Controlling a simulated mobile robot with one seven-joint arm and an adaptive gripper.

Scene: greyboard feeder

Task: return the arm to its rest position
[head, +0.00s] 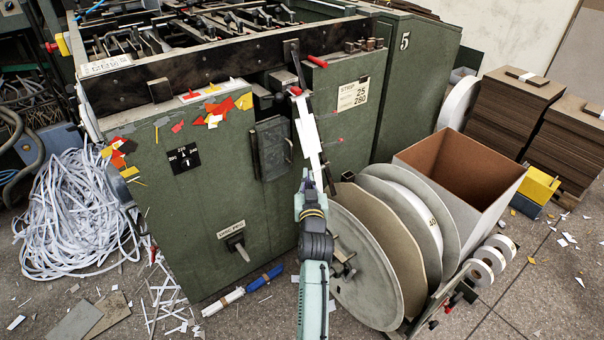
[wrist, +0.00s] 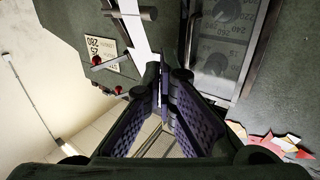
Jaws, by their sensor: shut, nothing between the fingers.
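My arm (head: 314,285) rises from the bottom middle of the head view, in front of the green machine (head: 215,200). My gripper (head: 308,182) is at its upper end, small and partly hard to make out against the machine. In the wrist view my gripper (wrist: 161,76) has its dark, ribbed fingers brought together at the tips, with nothing between them. A white strip (head: 307,127) hangs down the machine's front just above the gripper. The strip also shows beyond the fingertips in the wrist view (wrist: 134,28); I cannot tell whether they touch.
Large reels (head: 362,262) stand close right of my arm, beside an open brown-lined box (head: 470,175). Stacked boards (head: 507,110) stand behind at right. A heap of white strips (head: 70,215) lies at left. Blue and white tubes (head: 243,291) and scraps lie on the floor.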

